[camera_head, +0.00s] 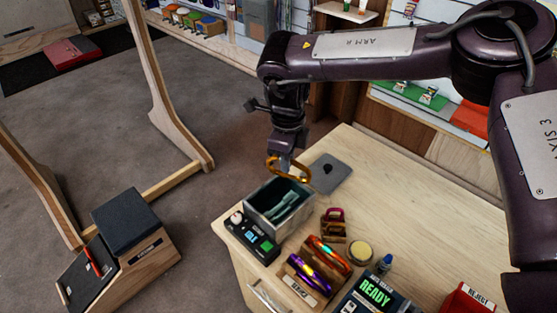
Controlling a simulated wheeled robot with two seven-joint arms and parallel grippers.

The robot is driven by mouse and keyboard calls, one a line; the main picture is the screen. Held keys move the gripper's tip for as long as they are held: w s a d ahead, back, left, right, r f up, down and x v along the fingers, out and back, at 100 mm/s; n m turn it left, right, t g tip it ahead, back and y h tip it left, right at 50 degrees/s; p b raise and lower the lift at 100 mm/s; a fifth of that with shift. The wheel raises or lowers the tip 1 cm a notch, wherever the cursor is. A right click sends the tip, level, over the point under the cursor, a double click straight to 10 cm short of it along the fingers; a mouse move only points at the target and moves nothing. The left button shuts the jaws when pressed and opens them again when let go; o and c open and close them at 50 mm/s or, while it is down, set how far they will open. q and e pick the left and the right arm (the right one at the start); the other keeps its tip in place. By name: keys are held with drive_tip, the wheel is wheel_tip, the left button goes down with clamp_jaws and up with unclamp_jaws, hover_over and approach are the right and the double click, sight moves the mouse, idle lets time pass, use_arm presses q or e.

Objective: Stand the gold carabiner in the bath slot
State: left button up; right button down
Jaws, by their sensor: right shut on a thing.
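The gold carabiner (273,168) is in the jaws of my right gripper (287,163), which is shut on it. The gripper points down, and the carabiner is above the far side of the grey open-topped bath (252,207), apart from its rim as far as I can tell. A teal slotted insert (287,204) shows inside the bath; its individual slots are too small to tell apart. My left gripper is not in view.
A black control box (252,238) stands by the bath's near side. Wooden racks hold purple (309,275) and orange (329,252) carabiners. A "READY" device (374,293), a blue-capped bottle (384,264) and a red reject bin (466,301) are nearer. A grey plate (331,172) lies behind.

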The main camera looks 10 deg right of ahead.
drive_tip(key=n, duration=0.4)
drive_tip(key=shift+a+p, duration=0.3)
drive_tip(key=shift+p, duration=0.1)
drive_tip(key=f+n, duration=0.1)
drive_tip(key=n, duration=0.2)
drive_tip(key=a+f+n+b, duration=0.1)
drive_tip(key=f+n, duration=0.1)
drive_tip(key=n, duration=0.1)
drive_tip(key=f+n, duration=0.2)
drive_tip(key=n, duration=0.1)
drive_tip(key=shift+s+a+f+n+b, duration=0.15)
drive_tip(key=shift+a+n+b, duration=0.05)
drive_tip(key=shift+n+b, duration=0.15)
drive_tip(key=shift+a, duration=0.1)
drive_tip(key=shift+f+b, duration=1.7)
drive_tip(key=shift+f, duration=1.5)
drive_tip(key=shift+f, duration=0.15)
